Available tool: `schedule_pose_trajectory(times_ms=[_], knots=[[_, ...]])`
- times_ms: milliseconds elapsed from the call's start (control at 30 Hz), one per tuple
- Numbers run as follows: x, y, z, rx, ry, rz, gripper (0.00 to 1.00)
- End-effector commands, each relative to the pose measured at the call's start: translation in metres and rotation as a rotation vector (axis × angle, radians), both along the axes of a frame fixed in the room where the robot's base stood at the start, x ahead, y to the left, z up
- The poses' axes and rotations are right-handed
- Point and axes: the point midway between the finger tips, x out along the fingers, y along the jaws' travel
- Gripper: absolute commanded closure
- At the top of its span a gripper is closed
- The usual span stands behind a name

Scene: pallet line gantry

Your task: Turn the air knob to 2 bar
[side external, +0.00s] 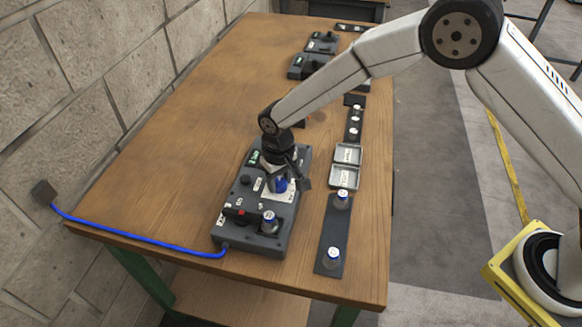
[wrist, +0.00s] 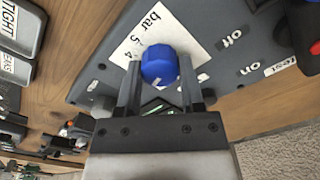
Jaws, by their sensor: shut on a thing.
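The air knob (wrist: 160,66) is a blue round knob on a dark grey control panel (side external: 228,237), with a white scale card (wrist: 184,30) behind it. The card reads "bar", and the numbers 5 and 4 show in the wrist view; the rest of the scale is hidden. A pale mark shows on the knob's lower edge, but I cannot read its setting. My gripper (wrist: 160,88) is shut on the knob, one finger on each side.
The wooden table (side external: 150,180) is clear at left.

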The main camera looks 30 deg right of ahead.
Motion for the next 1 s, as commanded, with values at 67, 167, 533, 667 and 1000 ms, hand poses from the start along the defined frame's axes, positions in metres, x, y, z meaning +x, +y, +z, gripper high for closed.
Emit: schedule_pose_trajectory(times_ms=[67,167,533,667,1000], knots=[[0.000,0.000,0.000,0.000,0.002,0.000,0.42],[0.000,0.000,0.000,0.000,0.002,0.000,0.16],[0.000,0.000,0.002,0.000,0.000,0.001,0.16],[0.000,0.000,0.008,0.000,-0.001,0.001,0.16],[0.000,0.000,0.048,0.001,-0.002,0.001,0.16]])
